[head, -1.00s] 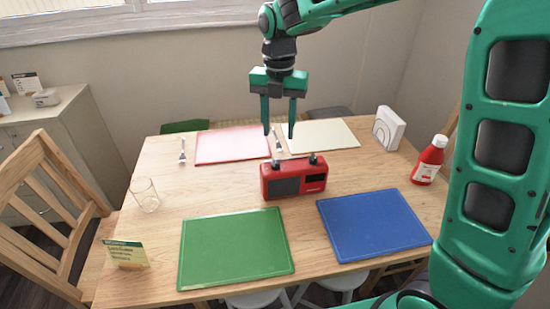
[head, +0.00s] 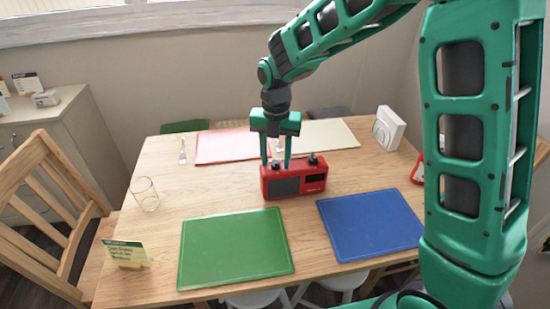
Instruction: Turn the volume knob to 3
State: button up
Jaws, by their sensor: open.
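A red radio (head: 294,181) with a dark speaker panel stands upright near the middle of the wooden table. Two dark knobs sit on its top: a left knob (head: 275,164) and a right knob (head: 313,160). Their markings are too small to read, so I cannot tell which is the volume knob or its setting. My gripper (head: 276,163) points down with its fingers apart, at the left knob. The fingertips seem to be on either side of that knob; I cannot tell whether they touch it.
A green mat (head: 235,248) and a blue mat (head: 370,224) lie in front of the radio. A pink mat (head: 228,146) and a cream mat (head: 330,134) lie behind. A glass (head: 145,194) stands left, a white box (head: 389,128) right. My arm partly hides a red bottle (head: 418,171).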

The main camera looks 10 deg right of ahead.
jog(key=shift+c, duration=0.6)
grip_shut()
